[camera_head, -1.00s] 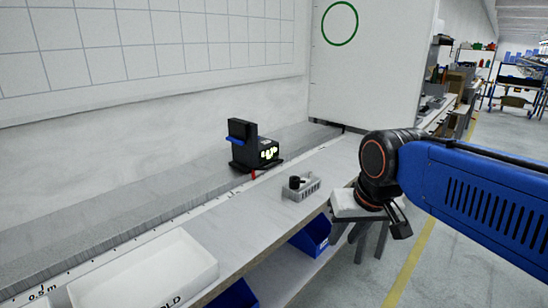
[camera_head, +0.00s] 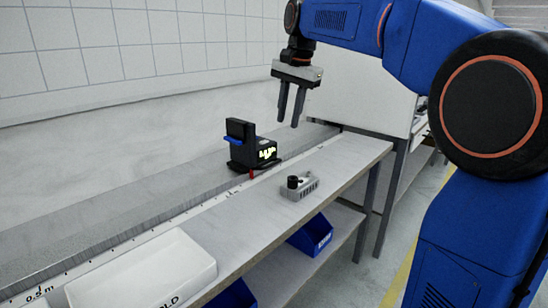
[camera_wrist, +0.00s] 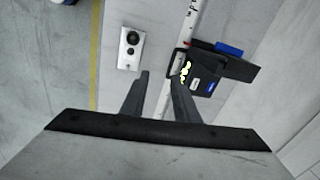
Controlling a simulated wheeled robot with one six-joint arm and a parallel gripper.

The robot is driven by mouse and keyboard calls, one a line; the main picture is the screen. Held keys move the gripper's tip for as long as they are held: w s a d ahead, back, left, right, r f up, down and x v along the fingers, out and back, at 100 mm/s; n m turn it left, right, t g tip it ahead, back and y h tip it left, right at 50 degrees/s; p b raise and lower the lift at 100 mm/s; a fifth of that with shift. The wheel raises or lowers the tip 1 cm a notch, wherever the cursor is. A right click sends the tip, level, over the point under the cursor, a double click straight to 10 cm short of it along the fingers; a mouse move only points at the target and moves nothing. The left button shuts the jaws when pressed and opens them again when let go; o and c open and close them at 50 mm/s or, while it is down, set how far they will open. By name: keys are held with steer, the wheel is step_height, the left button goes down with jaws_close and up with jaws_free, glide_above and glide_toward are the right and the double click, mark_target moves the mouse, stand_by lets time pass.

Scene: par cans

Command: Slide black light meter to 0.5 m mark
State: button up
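The black light meter (camera_head: 250,147) with a blue part on top and a glowing yellow-green display stands on the grey rail along the back of the bench. A small red pointer (camera_head: 251,173) shows at its base beside the scale. The 0.5 m mark (camera_head: 40,295) is on the scale strip at the lower left, well left of the meter. My gripper (camera_head: 290,106) is open and empty, pointing down, above and to the right of the meter. In the wrist view the meter (camera_wrist: 215,72) lies beyond my fingertips, to their right.
A small grey block with a black knob (camera_head: 299,187) sits on the bench in front of the meter. Blue bins (camera_head: 313,236) are on the shelf below. The rail between meter and mark looks clear.

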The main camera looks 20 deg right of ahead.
steer(key=m, duration=0.1)
glide_toward(274, 164)
steer(key=shift+g, duration=0.3)
steer(key=f, duration=0.2)
steer(key=w+f, duration=0.1)
steer(key=f, duration=0.1)
steer(key=a+f, duration=0.1)
steer(key=f, duration=0.2)
steer(key=shift+w, duration=0.4)
steer(key=shift+c, duration=0.3)
jaws_close()
